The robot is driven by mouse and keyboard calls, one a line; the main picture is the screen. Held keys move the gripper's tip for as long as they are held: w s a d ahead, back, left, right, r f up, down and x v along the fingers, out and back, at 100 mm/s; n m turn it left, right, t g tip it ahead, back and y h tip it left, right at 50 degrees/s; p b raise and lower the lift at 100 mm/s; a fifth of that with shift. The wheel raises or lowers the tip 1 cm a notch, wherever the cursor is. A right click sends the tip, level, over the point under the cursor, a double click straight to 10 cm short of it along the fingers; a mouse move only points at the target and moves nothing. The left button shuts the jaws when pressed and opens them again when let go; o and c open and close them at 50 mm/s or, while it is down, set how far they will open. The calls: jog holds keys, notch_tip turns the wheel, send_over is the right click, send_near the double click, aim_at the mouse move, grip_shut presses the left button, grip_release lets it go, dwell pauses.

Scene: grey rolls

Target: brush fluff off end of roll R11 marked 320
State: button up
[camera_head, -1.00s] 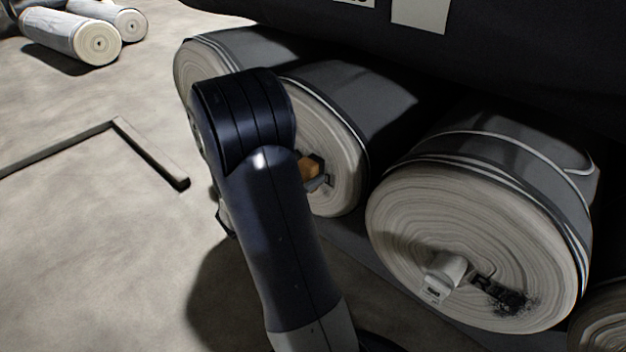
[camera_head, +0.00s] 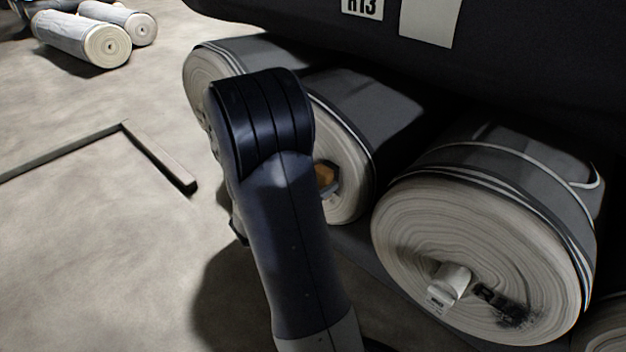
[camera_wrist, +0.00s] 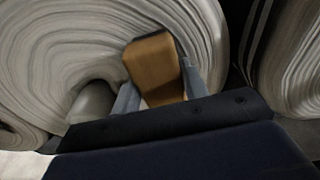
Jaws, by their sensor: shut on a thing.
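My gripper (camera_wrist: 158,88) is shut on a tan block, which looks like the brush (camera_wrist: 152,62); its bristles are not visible. In the wrist view it is in front of a pale layered roll end (camera_wrist: 60,45); I cannot tell whether it touches. In the head view a bit of the brush (camera_head: 325,174) shows past my arm, before the middle roll (camera_head: 350,140), whose mark is hidden. The right roll (camera_head: 430,225) has a dark mark beginning with R, partly covered by black fluff (camera_head: 516,315); its number is unreadable.
A tagged core plug (camera_head: 449,284) sticks out of the right roll. A dark upper roll (camera_head: 530,55) labelled R13 overhangs the row. Another roll (camera_head: 205,75) lies behind my arm. Open floor is at left, with an angled bar (camera_head: 150,150) and two distant rolls.

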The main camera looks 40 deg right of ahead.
jog(key=shift+s+d+b, duration=0.1)
jog(key=shift+s+b, duration=0.2)
jog(key=shift+s, duration=2.25)
jog(key=a, duration=0.6)
jog(key=shift+s, duration=0.2)
jog(key=shift+a, duration=0.15)
jog(key=shift+s+a+p, duration=0.15)
jog(key=shift+a+p, duration=0.25)
jog(key=shift+a, duration=1)
